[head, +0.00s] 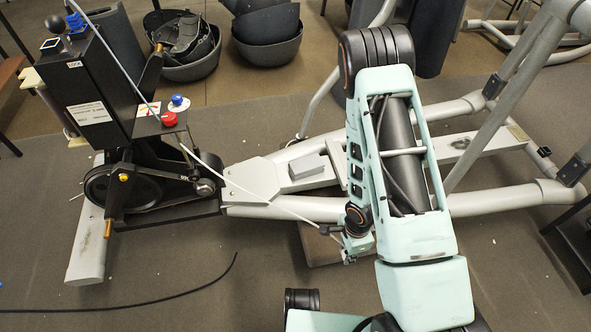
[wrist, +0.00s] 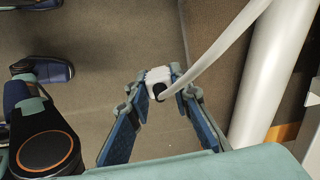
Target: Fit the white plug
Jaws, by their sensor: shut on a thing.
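The white plug (wrist: 156,75) sits between the blue-padded fingertips of my gripper (wrist: 161,89) in the wrist view. My gripper is shut on it, and the fingers cover its sides. A white cable (wrist: 222,48) runs from the plug to the upper right in the wrist view. In the head view, the cable (head: 262,199) stretches from the black elliptical machine (head: 98,95) at the left to my gripper (head: 328,230). The plug is too small to make out there. I cannot identify its socket.
The machine's grey frame (head: 255,180) runs across the floor behind my gripper. A small shelf on the machine carries a red knob (head: 169,119) and a blue knob (head: 179,103). A black cable (head: 150,302) lies at the front left. Dark tubs (head: 265,48) stand at the back.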

